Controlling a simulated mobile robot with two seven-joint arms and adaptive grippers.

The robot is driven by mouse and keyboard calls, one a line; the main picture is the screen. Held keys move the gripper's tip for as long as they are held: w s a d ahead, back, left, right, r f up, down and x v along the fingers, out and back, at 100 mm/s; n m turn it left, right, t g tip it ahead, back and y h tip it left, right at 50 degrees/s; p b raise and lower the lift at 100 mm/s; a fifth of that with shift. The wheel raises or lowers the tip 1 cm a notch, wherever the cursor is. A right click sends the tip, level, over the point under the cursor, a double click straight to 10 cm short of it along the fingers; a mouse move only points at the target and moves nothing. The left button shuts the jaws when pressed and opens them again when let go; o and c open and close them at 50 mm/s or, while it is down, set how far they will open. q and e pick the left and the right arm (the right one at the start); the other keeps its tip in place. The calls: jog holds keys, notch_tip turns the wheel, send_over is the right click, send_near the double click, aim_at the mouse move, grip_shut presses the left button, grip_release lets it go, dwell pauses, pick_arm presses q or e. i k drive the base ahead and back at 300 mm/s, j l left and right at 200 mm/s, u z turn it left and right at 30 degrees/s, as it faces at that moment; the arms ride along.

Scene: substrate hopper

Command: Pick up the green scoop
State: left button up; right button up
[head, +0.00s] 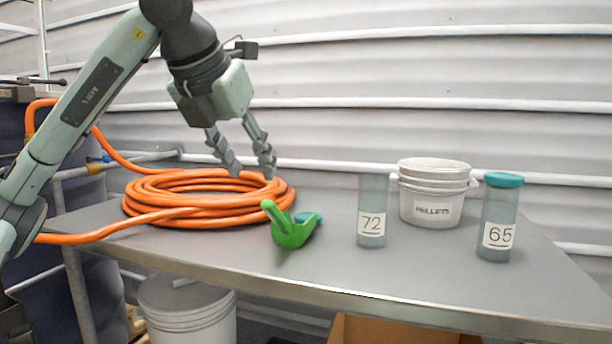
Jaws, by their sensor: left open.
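The green scoop (290,233) lies on the grey table (330,268), just right of the coiled orange hose. Its handle points up and to the left. A small teal piece (309,219) shows behind the scoop, partly hidden by it. My left gripper (254,172) hangs above the right part of the hose coil, higher than the scoop and a little left of it. Its two fingers are apart, point downward and hold nothing. My right gripper is not in view.
The orange hose coil (165,210) fills the table's left part. A clear container marked 72 (371,195), a white pellets bucket (430,205) and a teal-lidded container marked 65 (497,210) stand to the right. The table front between scoop and containers is clear. A corrugated wall (400,80) stands behind.

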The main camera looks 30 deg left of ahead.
aim_at(286, 235)
jog(key=k+l, duration=0.15)
jog(key=k, duration=0.35)
jog(key=k+l, duration=0.2)
jog(key=k, duration=0.25)
